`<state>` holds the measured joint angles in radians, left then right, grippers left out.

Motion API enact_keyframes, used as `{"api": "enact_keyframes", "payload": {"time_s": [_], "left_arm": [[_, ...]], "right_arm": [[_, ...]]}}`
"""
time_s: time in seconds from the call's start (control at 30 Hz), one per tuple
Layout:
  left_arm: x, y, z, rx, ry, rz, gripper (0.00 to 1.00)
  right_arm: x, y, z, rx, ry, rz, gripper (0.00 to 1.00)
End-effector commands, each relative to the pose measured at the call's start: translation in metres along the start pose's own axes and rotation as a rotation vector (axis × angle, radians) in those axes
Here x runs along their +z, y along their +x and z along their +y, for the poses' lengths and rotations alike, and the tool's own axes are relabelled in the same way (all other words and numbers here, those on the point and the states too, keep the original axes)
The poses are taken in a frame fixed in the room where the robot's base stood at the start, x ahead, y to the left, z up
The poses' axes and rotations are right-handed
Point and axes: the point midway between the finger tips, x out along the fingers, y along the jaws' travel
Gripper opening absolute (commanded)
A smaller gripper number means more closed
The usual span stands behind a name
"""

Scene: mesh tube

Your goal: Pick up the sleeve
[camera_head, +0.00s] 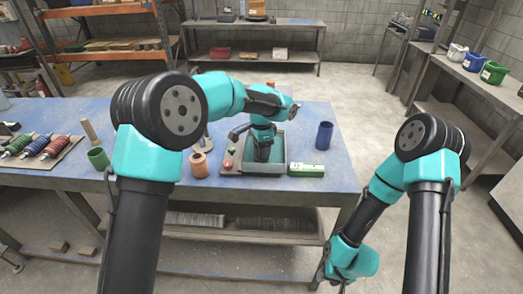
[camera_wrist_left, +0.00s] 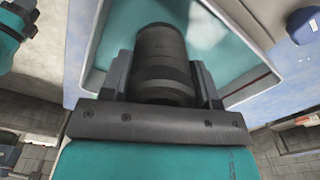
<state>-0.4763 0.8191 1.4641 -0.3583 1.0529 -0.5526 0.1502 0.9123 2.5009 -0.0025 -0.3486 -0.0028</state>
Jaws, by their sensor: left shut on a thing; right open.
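A dark grey, ribbed cylinder, the sleeve (camera_wrist_left: 163,62), sits between the fingers of my left gripper (camera_wrist_left: 163,85) in the left wrist view. The gripper is shut on it. In the head view my left gripper (camera_head: 262,147) points down over the grey-rimmed tray (camera_head: 280,169) with a teal inside. The sleeve is dark and small there and hard to tell from the fingers. I cannot tell whether its lower end touches the tray floor. My right arm hangs low beside the table's right side, and its fingers do not show.
A blue cup (camera_head: 325,135) and a green-and-white box (camera_head: 306,170) stand near the tray. A brownish cylinder (camera_head: 199,165) and a green cup (camera_head: 98,158) stand to the left. Colored spools (camera_head: 37,146) lie at far left. The blue tabletop (camera_head: 341,175) is clear at its right edge.

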Motion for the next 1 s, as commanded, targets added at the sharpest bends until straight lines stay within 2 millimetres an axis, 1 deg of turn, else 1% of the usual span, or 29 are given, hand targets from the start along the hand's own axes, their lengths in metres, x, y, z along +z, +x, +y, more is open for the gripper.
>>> {"api": "enact_keyframes", "payload": {"time_s": [0.17, 0.27, 0.37, 0.47, 0.7, 0.83, 1.0], "left_arm": [[0.000, -0.002, 0.000, -0.001, 0.000, 0.001, 0.29], [0.000, -0.007, 0.000, -0.002, 0.000, 0.002, 0.29], [0.000, -0.018, -0.001, -0.003, 0.000, 0.002, 0.29], [0.000, -0.034, -0.001, -0.003, 0.000, 0.003, 0.29], [-0.001, -0.078, 0.000, -0.002, 0.000, 0.003, 0.29], [-0.001, -0.093, 0.000, -0.002, 0.000, 0.002, 0.29], [0.000, -0.100, 0.000, 0.000, 0.000, 0.000, 0.29]], "right_arm": [[0.000, 0.000, 0.000, 0.000, 0.000, 0.000, 0.43], [0.000, 0.000, 0.000, 0.000, 0.000, 0.000, 0.43], [0.000, 0.000, 0.000, 0.000, 0.000, 0.000, 0.43], [0.000, 0.000, 0.000, 0.000, 0.000, 0.000, 0.43], [0.000, 0.000, 0.000, 0.000, 0.000, 0.000, 0.43], [0.000, 0.000, 0.000, 0.000, 0.000, 0.000, 0.43], [0.000, 0.000, 0.000, 0.000, 0.000, 0.000, 0.43]]}}
